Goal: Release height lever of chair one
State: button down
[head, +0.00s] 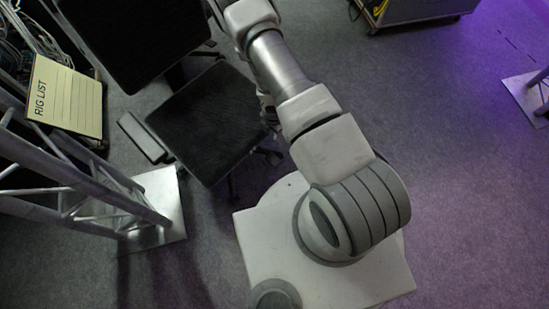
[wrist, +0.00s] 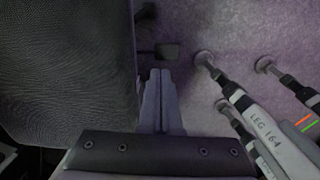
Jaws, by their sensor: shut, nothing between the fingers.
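A black chair seat (head: 210,122) is in the middle left of the head view, and a second black chair panel (head: 130,35) lies above it. I cannot read which is chair one. In the wrist view a dark seat (wrist: 68,70) fills the left side. A small dark paddle (wrist: 168,51), looking like the height lever, sticks out to the right from under the seat's edge. My gripper (wrist: 160,74) is shut and empty beside the seat edge, its tips just below the paddle in the picture. Whether they touch it I cannot tell. The arm hides my gripper in the head view.
A silver truss (head: 75,185) on a base plate (head: 160,205) and a RIG LIST board (head: 65,97) are at left. A case (head: 415,10) is at the back.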

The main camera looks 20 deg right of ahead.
aim_at(274, 160)
jog(key=s+f, duration=0.2)
jog(key=f, duration=0.1)
jog(key=shift+s+a+n+g, duration=0.1)
jog(key=shift+s+n+g, duration=0.1)
jog(key=shift+n+g, duration=0.15)
jog(key=shift+f, duration=0.1)
notch_tip(274, 160, down, 14)
jog(key=b, duration=0.3)
jog(key=shift+b, duration=0.4)
jog(key=shift+w+f+b, duration=0.1)
jog(key=shift+b, duration=0.2)
